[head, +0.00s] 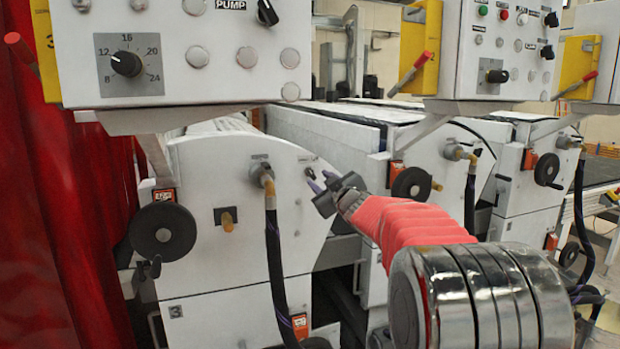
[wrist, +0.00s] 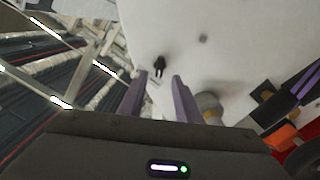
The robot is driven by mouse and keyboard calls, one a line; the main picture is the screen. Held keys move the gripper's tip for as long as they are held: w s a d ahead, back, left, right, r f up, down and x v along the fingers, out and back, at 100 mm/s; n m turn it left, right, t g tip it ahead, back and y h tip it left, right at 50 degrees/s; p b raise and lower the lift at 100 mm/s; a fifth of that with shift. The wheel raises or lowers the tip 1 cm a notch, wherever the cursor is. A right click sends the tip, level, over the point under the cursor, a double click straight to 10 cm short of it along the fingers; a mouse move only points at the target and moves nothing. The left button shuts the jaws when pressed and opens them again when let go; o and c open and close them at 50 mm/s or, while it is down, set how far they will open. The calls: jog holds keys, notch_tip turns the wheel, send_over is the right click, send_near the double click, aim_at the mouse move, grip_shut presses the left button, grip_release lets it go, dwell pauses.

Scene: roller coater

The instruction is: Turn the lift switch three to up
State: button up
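The lift switch three is a small black knob on the white side panel of the machine marked 3 (head: 205,280). In the wrist view the switch (wrist: 160,65) lies just beyond the fingertips, in line with the gap between them. In the head view a small dark shape by the fingertips (head: 310,172) appears to be this switch. My gripper (head: 320,180) has its two purple fingers apart and empty, close to the panel. The fingers also show in the wrist view (wrist: 160,77). Whether they touch the panel, and which way the switch is turned, I cannot tell.
A hose fitting (head: 262,172) with a black hose stands left of my gripper. A black handwheel (head: 162,232) is farther left. A control box (head: 180,50) hangs above. Similar machines with another handwheel (head: 411,184) stand to the right. Red curtain (head: 60,200) borders the left.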

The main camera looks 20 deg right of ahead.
aim_at(312, 174)
jog(key=shift+w, duration=2.7)
jog(key=shift+c, duration=0.5)
